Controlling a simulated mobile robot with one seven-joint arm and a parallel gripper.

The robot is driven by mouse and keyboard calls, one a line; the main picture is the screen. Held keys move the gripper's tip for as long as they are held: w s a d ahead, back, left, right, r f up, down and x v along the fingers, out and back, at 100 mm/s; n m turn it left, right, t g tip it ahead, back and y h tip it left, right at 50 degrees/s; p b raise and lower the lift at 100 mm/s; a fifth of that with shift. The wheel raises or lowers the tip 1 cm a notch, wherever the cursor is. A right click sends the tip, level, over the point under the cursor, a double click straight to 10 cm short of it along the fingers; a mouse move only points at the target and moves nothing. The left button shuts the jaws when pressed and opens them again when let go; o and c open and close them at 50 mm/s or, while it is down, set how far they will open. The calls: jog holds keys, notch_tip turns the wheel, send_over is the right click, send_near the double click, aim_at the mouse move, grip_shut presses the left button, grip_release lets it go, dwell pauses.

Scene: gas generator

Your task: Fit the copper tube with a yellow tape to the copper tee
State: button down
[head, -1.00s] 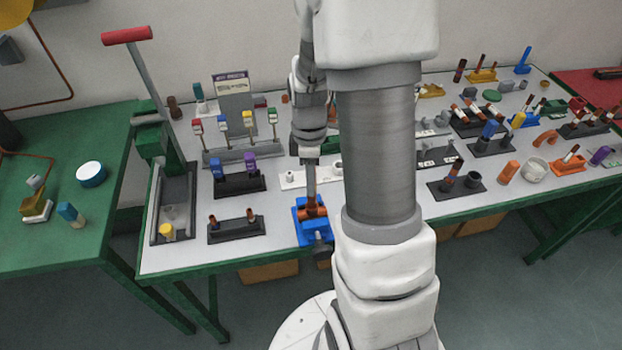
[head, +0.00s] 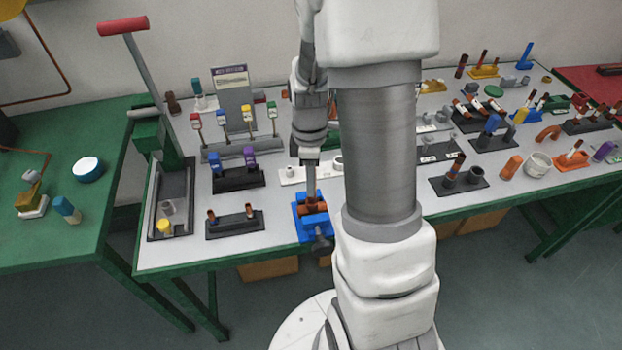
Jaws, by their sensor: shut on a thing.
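My gripper (head: 311,199) reaches straight down at the front middle of the white table. Its narrow grey end is at a copper piece (head: 314,208) in a blue vise (head: 302,227). It is shut on this copper piece, as far as the small view shows. I cannot tell whether the piece is the tee or a tube, and no yellow tape shows on it. A dark tube with a yellowish band (head: 456,165) stands in a black holder to the right of my arm. My arm hides part of the table behind it.
A black base with two copper stubs (head: 235,223) lies left of the vise. A long-handled tool with a red grip (head: 123,26) stands at the table's left end. Racks of tubes and fittings crowd the right side. A green table (head: 50,245) adjoins on the left.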

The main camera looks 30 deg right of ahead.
jog(key=shift+f+b, duration=0.4)
jog(key=shift+f, duration=0.2)
jog(key=c, duration=0.6)
grip_release()
jog(key=shift+r, duration=0.1)
jog(key=r, duration=0.5)
jog(key=w+r+p, duration=0.1)
jog(key=r, duration=0.5)
jog(key=r+p, duration=0.1)
jog(key=r, duration=0.5)
jog(key=shift+w+d+r, duration=0.15)
jog(key=shift+d+r, duration=0.05)
jog(key=s+a+r+m+t, duration=0.2)
jog(key=s+a+m, duration=0.1)
jog(key=s+m, duration=0.1)
jog(key=s+a+r+m+t, duration=0.2)
jog(key=s+a+r+m, duration=0.1)
jog(key=s+a+m, duration=0.1)
jog(key=s+a+r+m+t, duration=0.2)
jog(key=s+a+m, duration=0.1)
jog(key=s+a, duration=0.1)
jog(key=shift+s+r+m+t, duration=0.2)
jog(key=shift+s+m+t, duration=0.15)
jog(key=shift+s, duration=0.45)
